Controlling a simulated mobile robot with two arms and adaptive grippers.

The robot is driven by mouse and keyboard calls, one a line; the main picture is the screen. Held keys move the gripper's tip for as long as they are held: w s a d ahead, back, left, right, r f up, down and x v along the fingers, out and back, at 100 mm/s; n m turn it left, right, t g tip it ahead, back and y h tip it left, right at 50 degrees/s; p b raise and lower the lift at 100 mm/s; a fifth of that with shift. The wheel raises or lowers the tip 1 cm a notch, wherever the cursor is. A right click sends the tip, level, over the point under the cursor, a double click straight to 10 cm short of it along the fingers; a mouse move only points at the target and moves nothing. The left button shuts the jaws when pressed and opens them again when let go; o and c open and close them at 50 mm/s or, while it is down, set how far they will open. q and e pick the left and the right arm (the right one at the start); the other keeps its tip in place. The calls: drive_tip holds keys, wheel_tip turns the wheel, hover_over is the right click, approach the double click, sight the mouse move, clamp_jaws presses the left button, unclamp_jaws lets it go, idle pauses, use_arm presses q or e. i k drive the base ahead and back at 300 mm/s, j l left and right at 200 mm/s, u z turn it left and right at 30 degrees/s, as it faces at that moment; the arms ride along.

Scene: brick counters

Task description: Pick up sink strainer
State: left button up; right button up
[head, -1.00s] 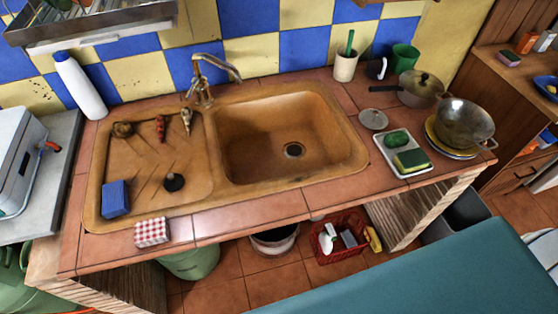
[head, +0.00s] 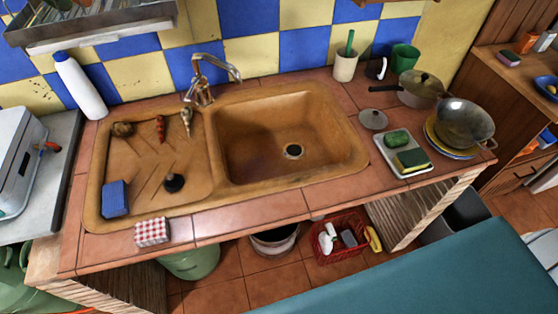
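A small round grey metal piece with a knob (head: 373,119) lies on the tiled counter just right of the sink basin; it looks like a sink strainer, but it is too small to be sure. A black round stopper-like piece with a knob (head: 174,183) sits on the drainboard left of the basin. The brown sink basin (head: 260,125) is empty, with a round drain fitting (head: 293,151) in its floor. Neither of my grippers is in view.
A tray (head: 415,167) with a sponge and a green item, a lidded pot (head: 420,85) and a wok (head: 465,125) stand right of the basin. A faucet (head: 205,80) rises behind it. A teal surface (head: 430,275) fills the lower right.

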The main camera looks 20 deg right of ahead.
sight(375, 123)
drive_tip(key=z, duration=1.3)
drive_tip(key=i+l+u, duration=0.15)
drive_tip(key=l+u, duration=0.1)
drive_tip(key=l, duration=0.2)
drive_tip(key=i, duration=0.05)
